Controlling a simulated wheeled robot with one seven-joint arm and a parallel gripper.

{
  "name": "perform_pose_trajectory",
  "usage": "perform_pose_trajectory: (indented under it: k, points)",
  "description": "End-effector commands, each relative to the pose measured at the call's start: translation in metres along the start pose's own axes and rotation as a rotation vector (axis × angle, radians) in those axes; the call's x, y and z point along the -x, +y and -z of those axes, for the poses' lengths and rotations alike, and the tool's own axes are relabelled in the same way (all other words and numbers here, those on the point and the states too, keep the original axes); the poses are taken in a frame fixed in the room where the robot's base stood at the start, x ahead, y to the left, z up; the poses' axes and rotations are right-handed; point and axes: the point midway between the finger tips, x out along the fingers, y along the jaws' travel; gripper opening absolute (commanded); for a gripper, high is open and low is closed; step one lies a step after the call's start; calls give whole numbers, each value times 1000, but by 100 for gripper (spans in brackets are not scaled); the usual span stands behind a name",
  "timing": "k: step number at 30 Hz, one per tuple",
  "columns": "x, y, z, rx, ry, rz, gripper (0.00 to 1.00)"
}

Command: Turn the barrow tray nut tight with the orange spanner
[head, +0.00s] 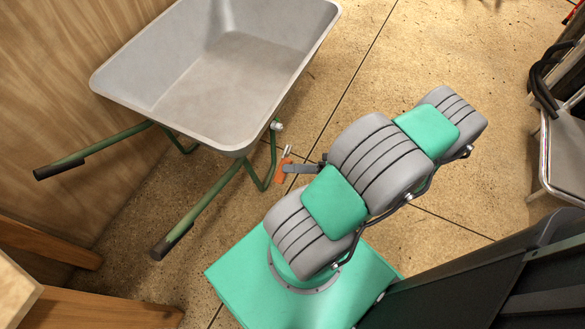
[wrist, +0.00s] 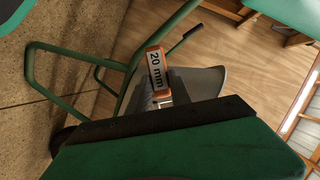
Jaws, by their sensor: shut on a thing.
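The barrow (head: 215,70) stands at the upper left of the head view, with a grey tray and green frame. A small pale nut-like fitting (head: 277,125) shows at the tray's near right corner; its fine shape is too small to tell. My gripper (head: 288,168) is shut on the orange spanner (head: 283,173), just below that corner. The spanner's grey end points up toward the fitting, with a gap between them in the picture. In the wrist view the orange spanner (wrist: 157,68) carries a white "20 mm" label; its lower part is partly hidden.
The barrow's green handles (head: 195,210) with dark grips reach toward the lower left. A wooden wall (head: 60,90) stands behind it. A wooden bench (head: 110,305) is at lower left, and a metal chair (head: 562,150) at far right. The floor (head: 440,70) between is clear.

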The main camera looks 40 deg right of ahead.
Motion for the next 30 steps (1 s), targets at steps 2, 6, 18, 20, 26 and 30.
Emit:
perform_pose_trajectory:
  k: [2,6,18,20,26,30]
  points:
    - [0,13,-1,92,0,-37,0]
    - [0,29,0,252,0,-103,0]
    - [1,35,3,340,1,-137,0]
    - [1,38,4,367,1,-148,0]
    - [6,59,15,589,2,-239,0]
    - [9,72,23,741,2,-300,0]
